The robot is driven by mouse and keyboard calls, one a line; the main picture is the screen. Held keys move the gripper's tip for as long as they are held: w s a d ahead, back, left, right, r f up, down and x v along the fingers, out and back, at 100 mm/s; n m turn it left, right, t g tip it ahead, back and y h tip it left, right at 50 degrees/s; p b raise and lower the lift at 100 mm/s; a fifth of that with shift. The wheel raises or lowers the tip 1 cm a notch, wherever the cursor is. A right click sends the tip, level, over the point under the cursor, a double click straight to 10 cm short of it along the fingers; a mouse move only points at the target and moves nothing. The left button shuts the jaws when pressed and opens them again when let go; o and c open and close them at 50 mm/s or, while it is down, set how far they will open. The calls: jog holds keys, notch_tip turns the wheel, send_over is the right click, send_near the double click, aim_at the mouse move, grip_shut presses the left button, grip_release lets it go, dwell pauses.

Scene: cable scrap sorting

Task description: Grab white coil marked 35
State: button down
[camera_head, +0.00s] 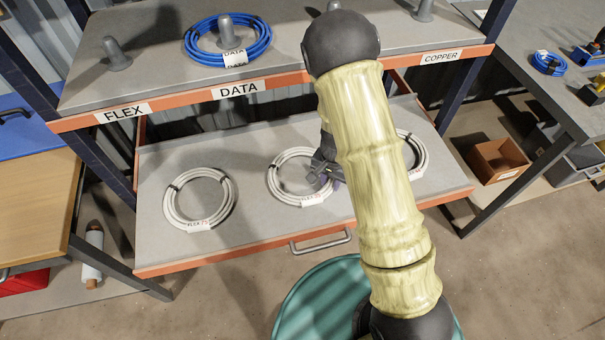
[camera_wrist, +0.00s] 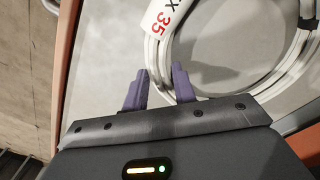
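The white coil marked 35 (camera_wrist: 283,67) lies on the grey pull-out shelf, its tag (camera_wrist: 163,22) reading "X 35" in the wrist view. In the head view I take it to be the middle white coil (camera_head: 275,172), with its tag at the front. My gripper (camera_wrist: 160,75) is open at the coil's edge, its two purple fingers on either side of the white strands. In the head view my gripper (camera_head: 326,179) is at the right side of this coil, partly hidden by my arm.
Another white coil (camera_head: 167,203) lies to the left, and a third (camera_head: 420,155) to the right, partly behind my arm. The shelf (camera_head: 240,214) has a front handle (camera_head: 320,242). Above is an upper shelf with pegs, a blue coil (camera_head: 200,52) and labels FLEX, DATA and COPPER.

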jog(key=shift+r, duration=0.2)
notch_tip(320, 180, up, 10)
jog(key=p, duration=0.2)
jog(key=shift+f, duration=0.15)
dwell(0.7)
